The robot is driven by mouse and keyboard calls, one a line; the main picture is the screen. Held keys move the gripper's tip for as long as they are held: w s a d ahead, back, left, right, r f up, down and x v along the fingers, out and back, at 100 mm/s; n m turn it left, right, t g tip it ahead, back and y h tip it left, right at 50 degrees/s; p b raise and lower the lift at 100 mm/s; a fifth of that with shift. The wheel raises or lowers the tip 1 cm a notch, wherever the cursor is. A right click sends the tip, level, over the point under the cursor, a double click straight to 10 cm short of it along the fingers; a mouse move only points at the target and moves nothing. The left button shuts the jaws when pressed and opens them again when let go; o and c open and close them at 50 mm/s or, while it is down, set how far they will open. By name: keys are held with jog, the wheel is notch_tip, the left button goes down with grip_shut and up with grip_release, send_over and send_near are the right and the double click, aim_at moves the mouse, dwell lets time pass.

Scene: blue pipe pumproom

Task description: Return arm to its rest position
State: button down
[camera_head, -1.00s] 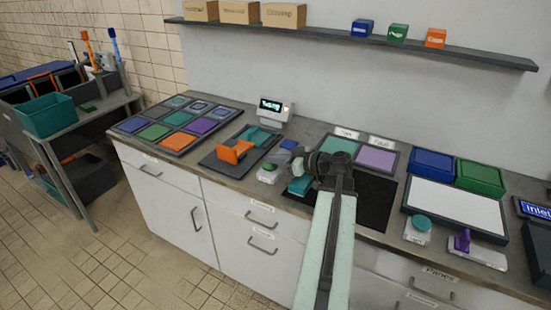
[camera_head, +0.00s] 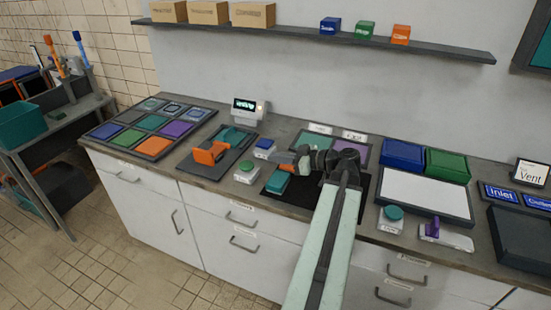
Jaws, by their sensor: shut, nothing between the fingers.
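My arm (camera_head: 328,235) reaches from the bottom edge up over the counter. Its dark wrist joints are above the black mat (camera_head: 292,208). My gripper (camera_head: 289,166) is turned to the left at the end of the arm, small and partly merged with the dark joints in the picture. It looks shut and empty. A teal block (camera_head: 277,183) lies on the mat just below and left of the gripper, apart from it as far as I can tell.
Left of the mat are a green-button box (camera_head: 248,173), a blue-button box (camera_head: 264,149) and a tray with an orange piece (camera_head: 211,153). Behind the arm is a two-square panel (camera_head: 320,139). To the right are a white-topped tray (camera_head: 424,194) and blue (camera_head: 403,155) and green (camera_head: 447,164) bins.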

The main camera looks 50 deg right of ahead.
jog(key=w+a+n+g+y+p, duration=0.1)
jog(key=w+a+n+g+y, duration=0.1)
jog(key=w+a, duration=0.6)
jog(key=w+a+n+g+y+p, duration=0.1)
jog(key=w+a+n+g+y, duration=0.3)
jog(key=a, duration=0.9)
jog(key=w+a+n+y+p, duration=0.1)
jog(key=w+a, duration=0.6)
jog(key=a, duration=0.3)
jog(key=s+a+f+g+h+p, duration=0.1)
jog(key=s+a+f+g+h, duration=0.25)
jog(key=a, duration=0.85)
jog(key=s+a+f+g+h+p, duration=0.15)
jog(key=a+f+g, duration=0.45)
jog(key=a, duration=0.6)
jog(key=d+f+m+h, duration=0.3)
jog(key=d+m+h, duration=0.2)
jog(key=d+m, duration=0.3)
jog(key=shift+s+m+t+h, duration=0.3)
jog(key=shift+m+t, duration=0.05)
jog(key=shift+m, duration=0.55)
